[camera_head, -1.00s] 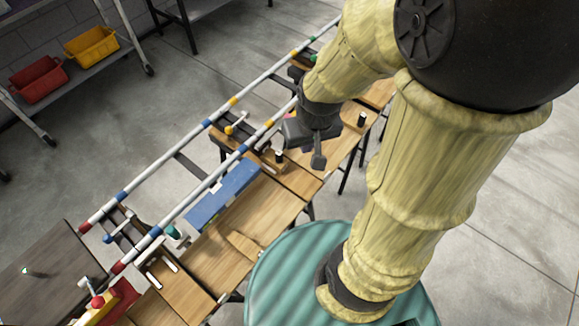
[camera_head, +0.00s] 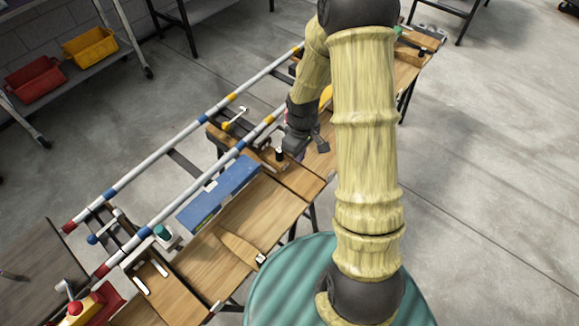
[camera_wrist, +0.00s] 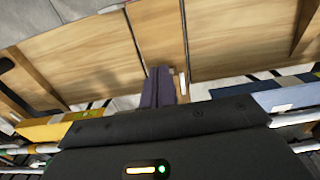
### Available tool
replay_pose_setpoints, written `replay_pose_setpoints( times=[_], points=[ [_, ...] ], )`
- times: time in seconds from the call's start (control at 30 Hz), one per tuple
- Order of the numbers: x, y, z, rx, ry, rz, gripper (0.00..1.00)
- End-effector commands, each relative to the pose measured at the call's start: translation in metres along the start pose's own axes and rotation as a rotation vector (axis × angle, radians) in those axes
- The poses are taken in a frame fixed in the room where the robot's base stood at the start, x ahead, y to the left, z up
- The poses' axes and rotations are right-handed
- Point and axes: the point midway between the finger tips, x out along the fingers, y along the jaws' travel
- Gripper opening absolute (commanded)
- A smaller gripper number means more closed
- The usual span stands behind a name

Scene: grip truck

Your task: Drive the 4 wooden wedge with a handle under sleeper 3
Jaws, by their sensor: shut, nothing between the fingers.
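A flat wooden piece (camera_head: 240,248) lies nearer on the bench. Wedges farther right may be hidden by my arm.
Two banded rails (camera_head: 150,176) run diagonally along the bench. A blue box (camera_head: 218,193) lies beside the near rail and shows at right in the wrist view (camera_wrist: 290,97). A green-topped item (camera_head: 162,232) and a yellow-red device (camera_head: 82,306) stand lower left.

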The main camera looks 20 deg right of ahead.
Motion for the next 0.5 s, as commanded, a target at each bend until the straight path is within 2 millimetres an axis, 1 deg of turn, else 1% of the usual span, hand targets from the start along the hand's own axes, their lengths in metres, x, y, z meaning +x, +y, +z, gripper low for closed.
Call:
replay_pose_setpoints(
  times=[0.17,0.27,0.37,0.5],
  points=[
    [0.001,0.0,0.001,0.003,-0.001,0.0,0.0],
    [0.007,0.0,0.001,0.003,-0.001,0.0,0.0],
    [0.018,0.0,0.001,0.003,-0.003,-0.002,0.0],
    [0.04,-0.001,0.001,0.002,-0.003,-0.002,0.0]
  ],
)
